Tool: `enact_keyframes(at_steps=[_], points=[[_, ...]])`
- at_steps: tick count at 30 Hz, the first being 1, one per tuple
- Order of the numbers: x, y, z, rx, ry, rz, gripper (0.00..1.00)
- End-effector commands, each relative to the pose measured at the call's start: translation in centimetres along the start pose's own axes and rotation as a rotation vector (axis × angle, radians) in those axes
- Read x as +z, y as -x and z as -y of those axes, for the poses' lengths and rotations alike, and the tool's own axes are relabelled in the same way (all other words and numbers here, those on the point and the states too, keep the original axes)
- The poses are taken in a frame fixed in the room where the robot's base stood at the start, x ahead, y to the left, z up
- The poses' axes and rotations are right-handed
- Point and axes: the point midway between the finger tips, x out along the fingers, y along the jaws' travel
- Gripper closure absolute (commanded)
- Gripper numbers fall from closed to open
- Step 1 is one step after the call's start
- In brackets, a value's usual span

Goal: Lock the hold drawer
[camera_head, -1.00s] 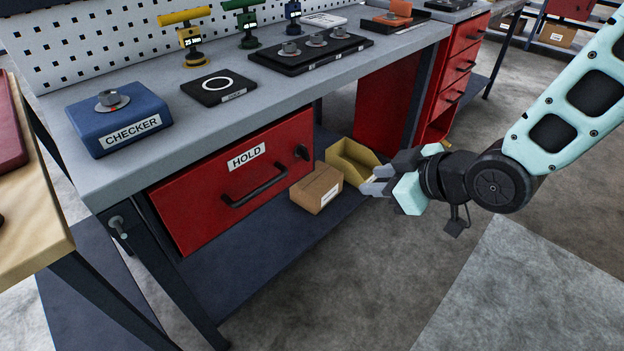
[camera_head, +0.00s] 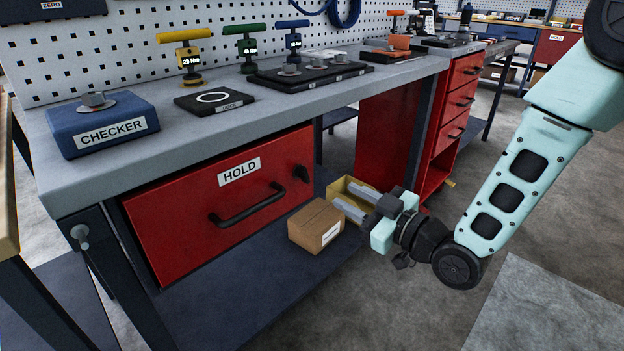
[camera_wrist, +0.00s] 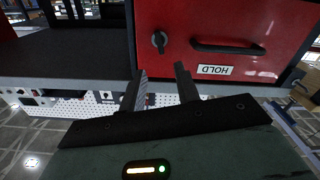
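The red hold drawer (camera_head: 180,215) sits under the workbench top and looks closed, with a white HOLD label and a black bar handle (camera_head: 248,208). A dark lock knob (camera_head: 302,173) is at the right end of its front. In the wrist view the drawer front (camera_wrist: 275,25) appears upside down, with the knob (camera_wrist: 159,40) left of the handle. My gripper (camera_head: 352,201) is right of the drawer, apart from it, with its fingers pointing left. Its two fingers (camera_wrist: 161,84) are spread with nothing between them, and the knob shows beyond the gap.
A cardboard box (camera_head: 316,226) and a yellow bin (camera_head: 352,190) stand on the lower shelf near my gripper. The blue checker (camera_head: 102,122) and torque tools stand on the bench top. Open floor lies to the right.

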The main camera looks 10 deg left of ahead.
Motion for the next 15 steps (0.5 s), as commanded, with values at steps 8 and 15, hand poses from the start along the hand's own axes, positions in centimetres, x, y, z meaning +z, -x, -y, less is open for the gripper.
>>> enact_keyframes(at_steps=[8,15], points=[[0.1,-6.0,0.1,0.000,0.000,-0.002,0.68],[0.1,-9.6,0.1,-0.001,-0.001,-0.001,0.68]])
